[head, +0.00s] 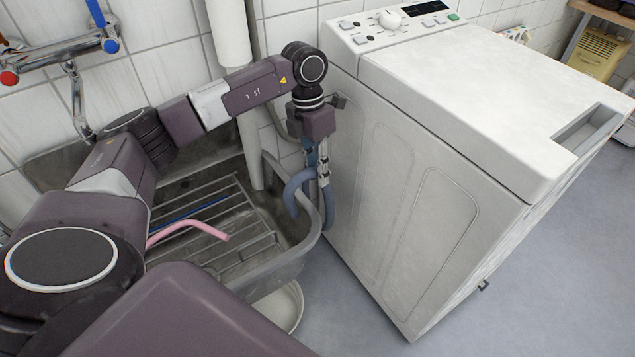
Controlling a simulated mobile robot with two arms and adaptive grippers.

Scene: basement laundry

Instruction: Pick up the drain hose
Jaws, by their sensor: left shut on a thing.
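The drain hose (294,188) is blue-grey and curved. It bends in a hook over the right rim of the sink (311,243), in the gap between the sink and the washing machine (420,190). My left gripper (322,172) points down above that gap and is shut on the drain hose near its upper part. The gripper hides part of the hose, and its lower end is out of sight behind the sink rim. My right gripper is not in view.
A metal rack (245,240) lies over the sink, with a pink tube (185,228) on it. A wall tap (62,55) is at upper left. A white pipe (232,40) runs down the tiled wall. A round white basin (284,304) is below the sink. Floor is clear at right.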

